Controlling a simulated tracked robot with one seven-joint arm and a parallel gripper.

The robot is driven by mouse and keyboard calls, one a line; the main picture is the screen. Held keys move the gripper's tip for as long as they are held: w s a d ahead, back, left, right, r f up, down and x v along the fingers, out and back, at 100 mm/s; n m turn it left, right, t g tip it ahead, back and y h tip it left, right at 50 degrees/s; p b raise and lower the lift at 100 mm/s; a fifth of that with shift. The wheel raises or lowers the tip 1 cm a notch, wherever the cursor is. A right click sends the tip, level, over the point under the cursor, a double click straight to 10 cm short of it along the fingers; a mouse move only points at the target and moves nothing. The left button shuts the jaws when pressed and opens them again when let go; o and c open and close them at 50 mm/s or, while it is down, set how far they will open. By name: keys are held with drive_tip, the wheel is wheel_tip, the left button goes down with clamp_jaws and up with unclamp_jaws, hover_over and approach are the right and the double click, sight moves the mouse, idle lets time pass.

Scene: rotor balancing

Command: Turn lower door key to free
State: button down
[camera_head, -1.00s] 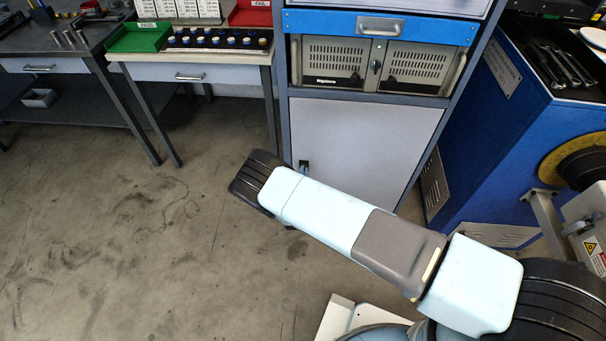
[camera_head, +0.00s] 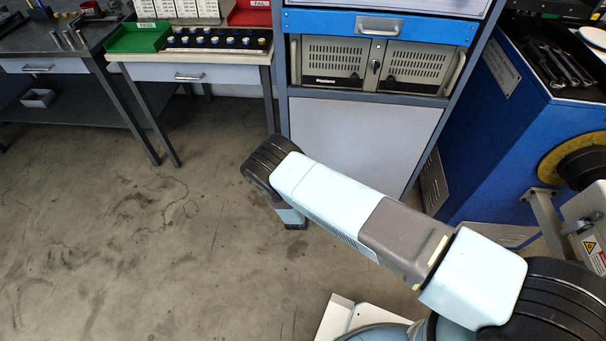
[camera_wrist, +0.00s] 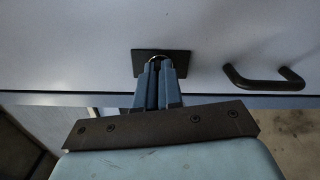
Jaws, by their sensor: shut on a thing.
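The lower door (camera_head: 365,140) is a pale grey panel under the drawer unit in the head view, and its left edge is partly covered by my arm. In the wrist view the door face (camera_wrist: 75,50) fills the upper part. A dark square lock plate (camera_wrist: 181,58) sits on it, with a small bright rounded edge of the key (camera_wrist: 157,58) showing at my fingertips. My gripper (camera_wrist: 158,68) is shut on the key in front of the plate. The fingers hide most of the key, so its angle cannot be told. My gripper is hidden in the head view.
A dark bar handle (camera_wrist: 265,80) stands out from the door right of the lock. Above the door are a twin-panel case (camera_head: 372,62) and a blue drawer (camera_head: 375,27). A blue machine (camera_head: 500,130) stands to the right. The floor at left is clear.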

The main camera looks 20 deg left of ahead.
drive_tip(key=shift+d+f+m, duration=0.15)
drive_tip(key=shift+d+m, duration=0.1)
drive_tip(key=shift+m, duration=0.85)
drive_tip(key=c, duration=1.6)
unclamp_jaws()
drive_tip(key=shift+f, duration=0.1)
drive_tip(key=o, duration=0.3)
drive_tip(key=shift+a, duration=0.1)
drive_tip(key=v, duration=1.3)
drive_tip(key=shift+s, duration=0.35)
